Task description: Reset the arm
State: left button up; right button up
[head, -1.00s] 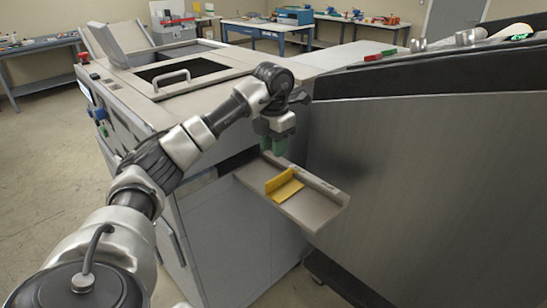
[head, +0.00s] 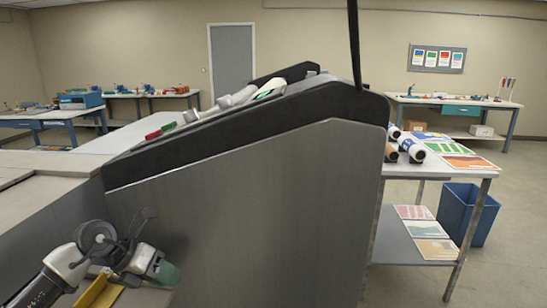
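My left arm comes in at the lower left of the head view. My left gripper (head: 165,272), with green fingertips, is beside the grey side panel of the large machine (head: 250,205). The fingers overlap from this angle, so I cannot tell whether they are open or shut. A yellow piece (head: 98,293) shows below and left of the gripper, partly hidden by my arm and cut by the lower frame edge. My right gripper is out of view.
The machine's sloped black top (head: 250,115) carries light rolls (head: 240,97). On the right, a two-level table (head: 466,171) holds rolls and coloured sheets, with a blue bin (head: 467,215) beside it. Workbenches line the back wall. Floor at the far right is clear.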

pick_arm(q)
jog(key=s+d+r+n+t+h, duration=0.2)
jog(key=d+r+n+t+h, duration=0.15)
jog(key=d+n+t, duration=0.25)
jog(key=s+d+r+n+t+h, duration=0.2)
jog(key=d+n+t+h, duration=0.3)
jog(key=d, duration=0.1)
jog(key=s+a+f+n+t+y, duration=0.1)
jog(key=s+a+f+n+y, duration=0.35)
jog(key=f+n+y, duration=0.4)
jog(key=s+a+f+n+y, duration=0.3)
jog(key=a+f+n+y, duration=0.2)
jog(key=n+y, duration=0.65)
jog(key=s+f+n+g+h, duration=0.25)
jog(key=s+f+g, duration=0.3)
jog(key=s, duration=0.45)
jog(key=s+f+n+g+h, duration=0.1)
jog(key=s+f+n+g, duration=0.4)
jog(key=s, duration=0.4)
notch_tip(320, 180, down, 26)
jog(key=s+g, duration=0.2)
jog(key=s+a+f+m+g, duration=0.1)
jog(key=s+a+f, duration=0.1)
jog(key=s+f, duration=1.3)
jog(key=shift+s+f, duration=0.35)
